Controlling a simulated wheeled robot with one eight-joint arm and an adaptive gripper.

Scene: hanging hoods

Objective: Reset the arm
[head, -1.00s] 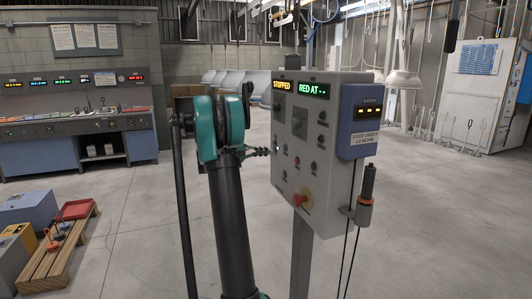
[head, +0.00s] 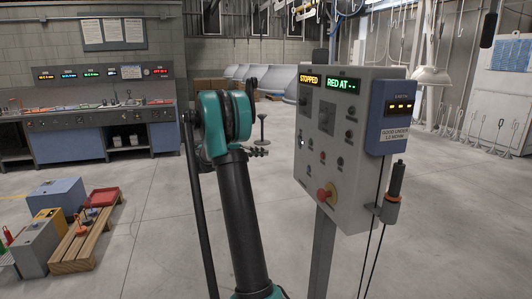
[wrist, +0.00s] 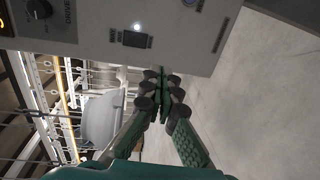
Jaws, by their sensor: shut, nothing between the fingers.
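My arm rises in the middle of the head view, with its green and black joint at the top. My gripper (head: 261,151) shows small and dark beyond the arm, left of the grey control panel (head: 313,190), with a gap between them in the picture. In the wrist view my gripper (wrist: 160,92) has its green fingers brought together with nothing between them. The panel (wrist: 185,45) fills the top of that view, turned on its side; the fingertips overlap its edge. I cannot tell the distance.
A wooden pallet (head: 85,247) with boxes nearby lies at left. A console bench (head: 85,135) stands behind. Floor between is clear.

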